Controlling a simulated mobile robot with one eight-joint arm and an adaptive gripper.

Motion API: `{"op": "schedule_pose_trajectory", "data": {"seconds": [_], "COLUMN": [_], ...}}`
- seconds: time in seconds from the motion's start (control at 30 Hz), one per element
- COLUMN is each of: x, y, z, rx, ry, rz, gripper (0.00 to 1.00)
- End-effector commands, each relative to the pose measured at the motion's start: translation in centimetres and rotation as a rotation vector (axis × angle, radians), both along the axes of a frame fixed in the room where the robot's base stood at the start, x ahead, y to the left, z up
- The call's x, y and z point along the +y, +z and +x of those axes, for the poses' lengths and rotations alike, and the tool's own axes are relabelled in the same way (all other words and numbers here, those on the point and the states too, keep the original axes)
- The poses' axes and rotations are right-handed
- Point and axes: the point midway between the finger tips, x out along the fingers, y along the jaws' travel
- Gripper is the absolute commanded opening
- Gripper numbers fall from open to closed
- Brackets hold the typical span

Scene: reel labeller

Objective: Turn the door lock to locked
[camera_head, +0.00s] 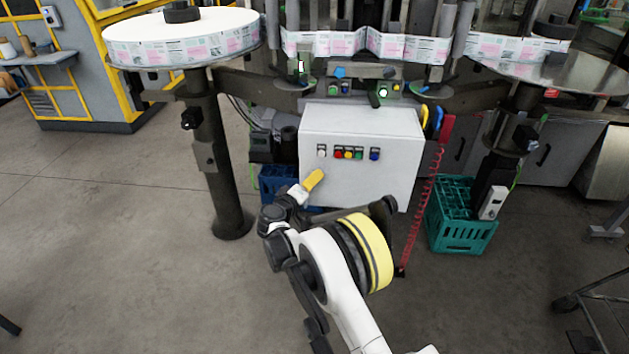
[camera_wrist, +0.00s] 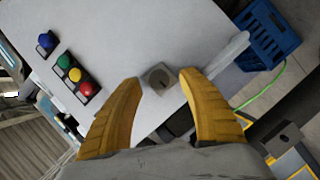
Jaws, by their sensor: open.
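The door lock (camera_wrist: 158,80) is a small square grey plate with a dark round centre on the white cabinet. In the head view it shows as a pale square (camera_head: 321,150) at the left end of the button row. My gripper (camera_wrist: 158,88) is open and empty, its yellow fingers on either side of the lock in the wrist view. I cannot tell whether they touch the cabinet. In the head view my gripper (camera_head: 313,180) is just below the lock, in front of the cabinet's lower left. The angle of the lock's centre is too small to read.
Red, yellow, green and blue buttons (camera_wrist: 70,66) sit beside the lock on the white cabinet (camera_head: 395,160). A blue crate (camera_wrist: 266,34) is near the cabinet's edge. A teal crate (camera_head: 460,215) stands at right, a dark post (camera_head: 222,180) at left.

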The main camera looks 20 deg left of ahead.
Motion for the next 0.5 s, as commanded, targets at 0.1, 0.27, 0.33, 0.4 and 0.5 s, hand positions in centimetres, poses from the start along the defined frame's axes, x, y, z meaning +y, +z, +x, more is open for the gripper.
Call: {"op": "schedule_pose_trajectory", "data": {"seconds": [0.1,0.27,0.33,0.4,0.5], "x": [0.4,0.6,0.8,0.8,0.9], "y": [0.6,1.3,1.6,1.8,2.1], "z": [-2.6,-6.1,-7.4,-8.5,-9.5], "rx": [0.000,0.000,-0.001,0.000,0.000], "ry": [0.004,0.003,0.003,0.001,0.001], "rz": [0.000,-0.002,-0.001,-0.001,0.000], "gripper": [0.48,0.48,0.48,0.48,0.48]}}
